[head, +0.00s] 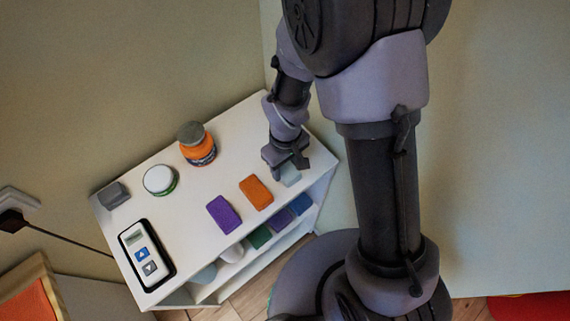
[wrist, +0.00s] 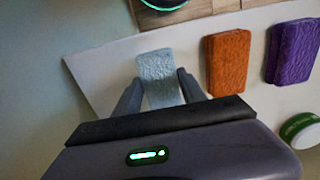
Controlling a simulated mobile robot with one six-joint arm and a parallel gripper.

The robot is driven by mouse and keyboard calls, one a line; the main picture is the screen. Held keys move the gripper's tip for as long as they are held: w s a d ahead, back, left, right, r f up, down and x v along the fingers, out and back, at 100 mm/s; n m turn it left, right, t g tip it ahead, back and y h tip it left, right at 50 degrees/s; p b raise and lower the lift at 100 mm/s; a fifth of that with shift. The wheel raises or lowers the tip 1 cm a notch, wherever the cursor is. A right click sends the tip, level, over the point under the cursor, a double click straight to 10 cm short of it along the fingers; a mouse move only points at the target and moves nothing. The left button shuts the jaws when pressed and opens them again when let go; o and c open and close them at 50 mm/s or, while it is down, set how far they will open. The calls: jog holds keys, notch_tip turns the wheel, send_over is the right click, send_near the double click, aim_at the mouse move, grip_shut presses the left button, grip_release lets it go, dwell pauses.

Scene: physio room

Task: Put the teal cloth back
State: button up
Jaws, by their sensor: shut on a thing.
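A pale, washed-out teal folded cloth (head: 290,176) is at the right end of the white shelf unit's top (head: 213,172). My gripper (head: 287,160) is over it, pointing down. In the wrist view my gripper (wrist: 158,88) has one finger on each side of the pale cloth (wrist: 156,66), shut on it. I cannot tell whether the cloth touches the top or is just above it. An orange cloth (head: 256,192) and a purple cloth (head: 223,214) lie beside it in a row.
On the top stand an orange jar (head: 197,146), a white-and-green tub (head: 160,180), a grey block (head: 113,195) and a device in a black tray (head: 145,255). The lower shelf holds green (head: 260,236), blue (head: 281,219) and purple (head: 300,204) cloths.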

jog(key=o, duration=1.3)
jog(key=shift+a+f, duration=0.1)
notch_tip(320, 180, up, 12)
jog(key=p, duration=0.5)
notch_tip(320, 180, up, 10)
jog(key=m+t, duration=0.2)
jog(key=m, duration=0.2)
send_over(285, 168)
jog(key=d, duration=0.3)
jog(key=s+d+r+m+t, duration=0.1)
jog(key=s+r+m, duration=0.1)
jog(key=s+r, duration=0.1)
jog(key=s+d+r+m+t+y, duration=0.1)
jog(key=s+r+m, duration=0.1)
jog(key=s+r, duration=0.2)
jog(key=s+d+r+m+t+y, duration=0.1)
jog(key=s+r+m, duration=0.2)
jog(key=s+r, duration=0.1)
jog(key=shift+d+r+t, duration=0.25)
jog(key=shift+d+t, duration=0.05)
jog(key=shift+t, duration=0.1)
